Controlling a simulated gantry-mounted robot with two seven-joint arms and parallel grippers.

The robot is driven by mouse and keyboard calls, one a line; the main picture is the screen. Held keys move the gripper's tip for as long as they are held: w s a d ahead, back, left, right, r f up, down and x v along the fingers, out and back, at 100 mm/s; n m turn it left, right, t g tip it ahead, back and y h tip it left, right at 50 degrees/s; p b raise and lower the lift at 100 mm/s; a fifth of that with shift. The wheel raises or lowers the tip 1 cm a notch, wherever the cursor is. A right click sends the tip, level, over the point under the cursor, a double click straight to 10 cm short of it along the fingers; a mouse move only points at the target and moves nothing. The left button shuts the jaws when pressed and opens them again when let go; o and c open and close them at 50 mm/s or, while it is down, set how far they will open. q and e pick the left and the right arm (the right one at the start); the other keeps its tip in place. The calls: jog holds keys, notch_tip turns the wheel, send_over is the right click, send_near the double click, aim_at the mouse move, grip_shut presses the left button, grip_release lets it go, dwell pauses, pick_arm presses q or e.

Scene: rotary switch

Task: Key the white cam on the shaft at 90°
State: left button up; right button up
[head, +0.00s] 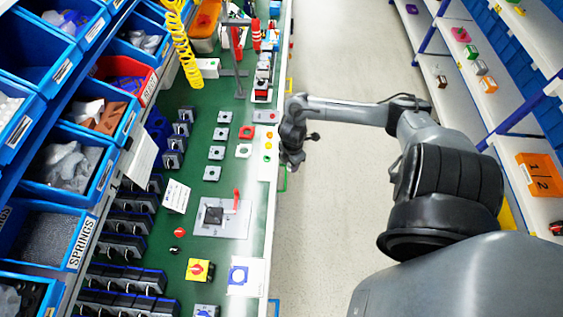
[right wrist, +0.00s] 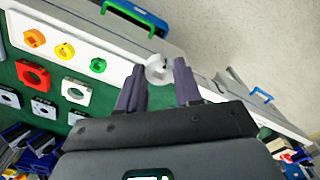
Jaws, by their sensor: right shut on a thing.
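My right gripper (head: 291,160) hangs at the front edge of the green bench in the head view. In the right wrist view its two dark fingers (right wrist: 159,80) are shut on the white cam (right wrist: 158,69), a small round piece with a notch or hole in it. The cam shows between the fingertips; in the head view it is hidden or too small to make out. A grey plate (head: 240,228) with a dark square block (head: 213,215) and a red upright lever lies on the bench. I cannot make out a shaft clearly. My left gripper is not in view.
Orange (right wrist: 35,38), yellow (right wrist: 65,51) and green (right wrist: 98,65) cams lie on the white front strip. Several square plates (head: 217,153) lie behind them. Blue bins (head: 60,160) line the left; the floor aisle (head: 325,220) is open.

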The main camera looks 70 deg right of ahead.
jog(key=shift+s+d+r, duration=0.1)
jog(key=shift+s+r, duration=0.1)
jog(key=shift+s, duration=0.15)
jog(key=shift+d+r, duration=0.1)
jog(key=shift+d, duration=0.15)
jog(key=w+d+f+m+p, duration=0.2)
jog(key=w+d+m, duration=0.4)
jog(key=d+m, duration=0.25)
jog(key=w+a+f+m+p, duration=0.1)
jog(key=w+a+m+p, duration=0.15)
jog(key=a+m, duration=0.4)
jog(key=w+a+f+m+p, duration=0.1)
jog(key=w+a+m+p, duration=0.15)
jog(key=a, duration=0.65)
jog(key=shift+m, duration=0.45)
jog(key=shift+w+a+r+p, duration=0.8)
jog(key=shift+w+a+r, duration=0.8)
jog(key=shift+a, duration=1.6)
jog(key=shift+w+a+r+p, duration=0.95)
jog(key=shift+w+a, duration=1.05)
jog(key=shift+a, duration=1.25)
jog(key=shift+w+a+r+p, duration=0.65)
jog(key=shift+w+a+r, duration=1)
jog(key=shift+a, duration=1.55)
